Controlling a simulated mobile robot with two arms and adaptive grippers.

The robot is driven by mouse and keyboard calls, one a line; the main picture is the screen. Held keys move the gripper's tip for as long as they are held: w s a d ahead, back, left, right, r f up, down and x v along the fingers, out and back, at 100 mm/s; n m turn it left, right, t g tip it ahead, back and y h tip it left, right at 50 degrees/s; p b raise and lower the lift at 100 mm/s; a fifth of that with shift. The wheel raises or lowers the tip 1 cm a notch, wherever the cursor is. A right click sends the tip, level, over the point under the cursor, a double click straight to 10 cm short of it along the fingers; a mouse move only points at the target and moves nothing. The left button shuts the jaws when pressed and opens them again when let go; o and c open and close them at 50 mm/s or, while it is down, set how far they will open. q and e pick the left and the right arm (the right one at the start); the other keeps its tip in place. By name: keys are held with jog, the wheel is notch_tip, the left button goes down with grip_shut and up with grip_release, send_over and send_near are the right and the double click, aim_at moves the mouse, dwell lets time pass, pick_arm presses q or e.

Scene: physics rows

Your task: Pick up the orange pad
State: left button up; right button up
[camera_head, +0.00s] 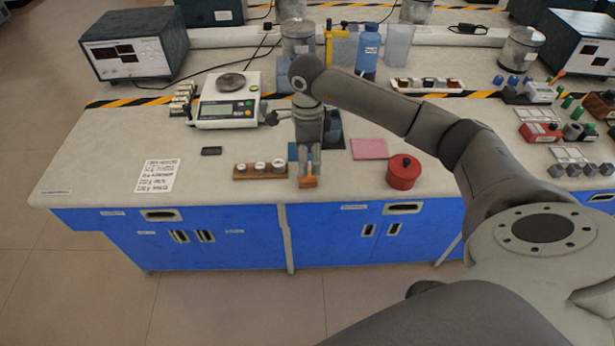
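The orange pad (307,183) is at the front of the lab bench, right at the fingertips of my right gripper (308,174). My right arm comes in from the right, and its gripper points down. The fingers are close together, with their tips at the pad and covering part of it. I cannot tell whether they are closed on it or whether it is lifted off the bench. My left gripper is not in view.
A wooden rack with white-topped pieces (260,170) stands just left of the gripper. A blue item (292,151) is partly hidden behind it. A pink pad (369,148) and red pot (403,172) are to the right. A scale (229,107) stands behind left.

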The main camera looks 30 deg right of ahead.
aim_at(308, 178)
jog(key=shift+f, duration=0.8)
notch_tip(308, 178, down, 4)
jog(key=shift+s+f+p, duration=0.1)
jog(key=shift+f+p, duration=0.05)
jog(key=shift+p, duration=0.75)
jog(key=shift+f, duration=0.5)
jog(key=c, duration=1)
